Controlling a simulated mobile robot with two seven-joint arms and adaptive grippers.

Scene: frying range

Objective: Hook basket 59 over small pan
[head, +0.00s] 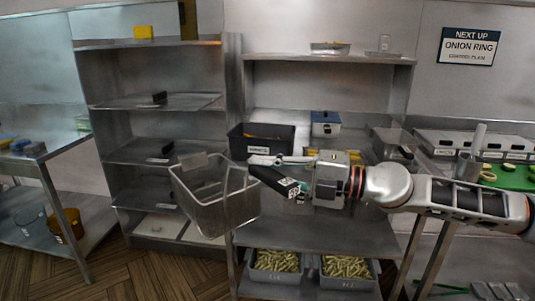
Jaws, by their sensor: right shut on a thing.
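A grey wire-mesh basket (214,198) hangs in the air left of centre, open side up and slightly tilted. Its black handle (272,181) points right and bears a small white label at its end, too small to read. My right gripper (284,172) comes in from the right and is shut on the handle. Nothing is under the basket that it touches. I cannot tell which thing, if any, is the small pan. My left gripper is not in view.
A steel shelf rack (150,101) stands behind the basket. A steel table (290,235) is behind my right arm, with a black bin (260,142) and a blue-lidded box (326,123). Two tubs of fries (277,263) sit below. A green board (515,178) lies right.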

